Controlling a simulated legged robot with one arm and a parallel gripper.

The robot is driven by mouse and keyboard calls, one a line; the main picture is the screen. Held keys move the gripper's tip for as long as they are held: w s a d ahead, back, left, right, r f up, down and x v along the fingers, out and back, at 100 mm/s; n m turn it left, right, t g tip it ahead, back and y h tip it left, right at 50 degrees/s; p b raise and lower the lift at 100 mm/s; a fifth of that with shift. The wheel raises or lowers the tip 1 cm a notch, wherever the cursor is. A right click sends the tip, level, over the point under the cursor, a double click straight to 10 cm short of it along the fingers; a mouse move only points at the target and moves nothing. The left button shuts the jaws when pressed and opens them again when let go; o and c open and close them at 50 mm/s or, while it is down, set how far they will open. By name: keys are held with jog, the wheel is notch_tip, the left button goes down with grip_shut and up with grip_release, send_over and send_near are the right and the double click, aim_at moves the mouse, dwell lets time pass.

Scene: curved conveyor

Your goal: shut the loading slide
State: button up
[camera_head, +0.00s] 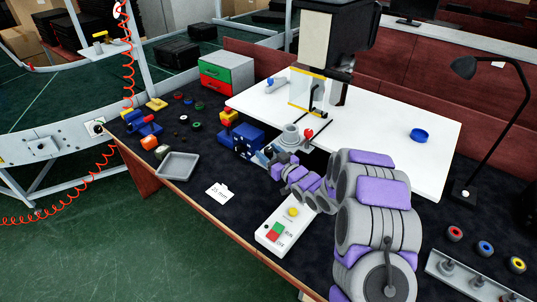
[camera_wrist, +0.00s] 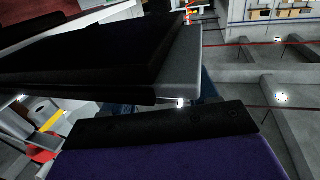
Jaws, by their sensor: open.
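A machine (camera_head: 318,40) with a clear yellow-edged guard (camera_head: 306,88) stands on a white board. At its front is a grey round fitting (camera_head: 291,137) with a red knob (camera_head: 308,133) beside it. I cannot tell for certain which part is the loading slide, nor how far it stands open. My gripper (camera_head: 265,155) is low over the bench, just left of the grey fitting and close to a dark blue block (camera_head: 242,140). In the wrist view my gripper's dark fingers (camera_wrist: 175,105) stand apart, with no held object visible. My arm hides part of the board's front edge.
A control box (camera_head: 268,240) with coloured buttons and a label card (camera_head: 219,192) lie in front of my arm. A grey tray (camera_head: 177,165) and small coloured parts are to the left. A black lamp (camera_head: 500,90) stands at right. Bare bench lies around the card.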

jog(key=shift+w, duration=0.1)
grip_shut()
dwell(0.6)
